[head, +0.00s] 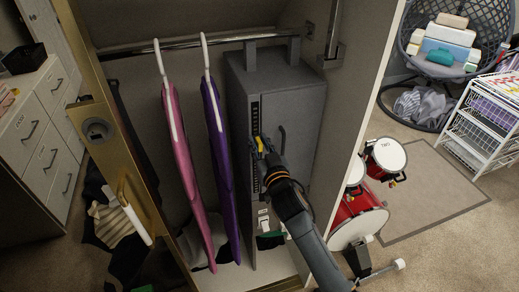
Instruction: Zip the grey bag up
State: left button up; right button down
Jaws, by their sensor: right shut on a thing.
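The grey bag (296,95) stands upright inside an open wardrobe, tall and boxy, with two grey straps at its top. A dark zip strip (255,112) runs down the left part of its front. My right gripper (262,145) reaches up from below, its yellow fingertips at this strip about halfway up the bag. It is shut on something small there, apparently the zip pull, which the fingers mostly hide. Whether the strip is open or closed around the fingers is too small to tell. My left gripper is not in view.
A pink garment bag (184,165) and a purple one (218,165) hang left of the grey bag from a metal rail (180,42). The wardrobe's side panel (358,75) stands close on the right. Red drums (385,157) and a white wire rack (482,125) stand outside.

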aim_at(255, 106)
notch_tip(255, 106, up, 9)
jog(key=p, duration=0.5)
jog(key=shift+f, duration=0.15)
jog(key=shift+r+p, duration=0.35)
jog(key=shift+r, duration=0.3)
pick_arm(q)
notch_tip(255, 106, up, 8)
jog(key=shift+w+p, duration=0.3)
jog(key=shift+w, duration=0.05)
pick_arm(e)
jog(key=shift+r, duration=0.2)
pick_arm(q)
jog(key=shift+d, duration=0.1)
pick_arm(e)
jog(key=c, duration=1.4)
grip_release()
jog(key=shift+o, duration=0.2)
